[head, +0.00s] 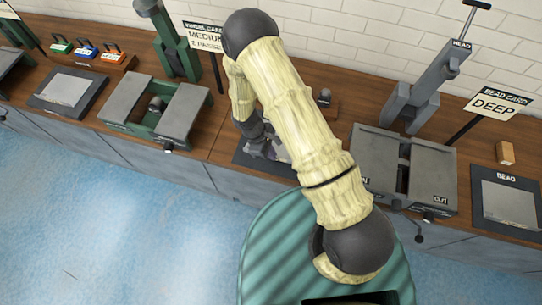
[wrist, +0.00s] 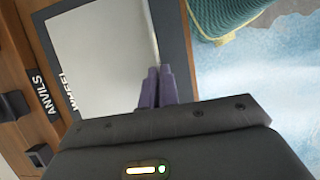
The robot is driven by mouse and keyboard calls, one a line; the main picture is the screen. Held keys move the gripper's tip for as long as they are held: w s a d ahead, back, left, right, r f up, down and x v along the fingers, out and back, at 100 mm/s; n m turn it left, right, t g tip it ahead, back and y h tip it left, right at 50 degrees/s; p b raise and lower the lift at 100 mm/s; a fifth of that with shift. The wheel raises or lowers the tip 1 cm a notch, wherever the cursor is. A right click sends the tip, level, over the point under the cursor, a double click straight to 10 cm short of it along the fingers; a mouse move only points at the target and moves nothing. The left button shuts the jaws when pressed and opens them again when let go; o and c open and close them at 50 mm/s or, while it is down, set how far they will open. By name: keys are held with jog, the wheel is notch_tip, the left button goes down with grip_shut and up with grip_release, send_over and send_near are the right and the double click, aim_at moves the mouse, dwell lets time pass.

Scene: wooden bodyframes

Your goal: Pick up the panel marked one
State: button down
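A pale grey panel (wrist: 97,55) lies over a dark mat lettered "WHEEL" (wrist: 52,48) in the wrist view. No number shows on the part of the panel in sight. My gripper (wrist: 156,72) is at the panel's right edge, its two fingers close together, with the edge running into the narrow gap between them. The gripper body hides the panel's lower part. In the head view my gripper (head: 262,148) is low over the bench behind my arm, which covers most of the panel there.
The wooden bench (head: 215,140) runs along a white brick wall. A green two-plate station (head: 155,118) is on the left, and a grey one (head: 432,172) on the right. Grey panels lie on a left mat (head: 62,88) and the "BEAD" mat (head: 508,205). Blue floor is open in front.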

notch_tip(320, 180, up, 7)
jog(key=shift+f+b, duration=0.2)
jog(key=shift+b, duration=0.55)
